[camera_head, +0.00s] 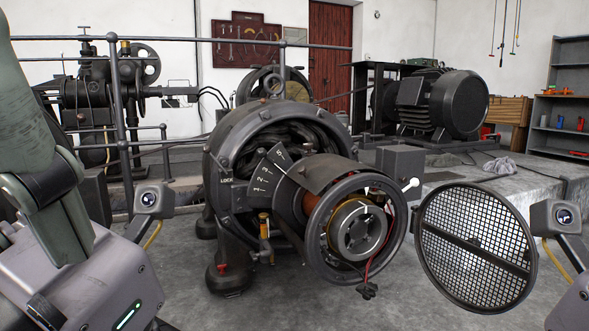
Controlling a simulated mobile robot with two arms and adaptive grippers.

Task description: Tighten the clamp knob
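The dynamo (245,135) is a large dark machine in the middle, with its round brush end facing me. A small black lobed knob (368,291) hangs at the lower edge of its front ring (318,245); it may be the clamp knob, but I cannot be sure. A numbered scale plate (264,179) and a "LOCK" label (225,181) are on the left. My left arm comes in at the left and my right at the lower right edge; neither gripper's fingers show.
A round mesh cover (478,240) stands open to the right of the ring. Red and black wires (383,250) run down by the ring's right side. A rail (125,150) and other machines are behind. The grey floor in front is clear.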

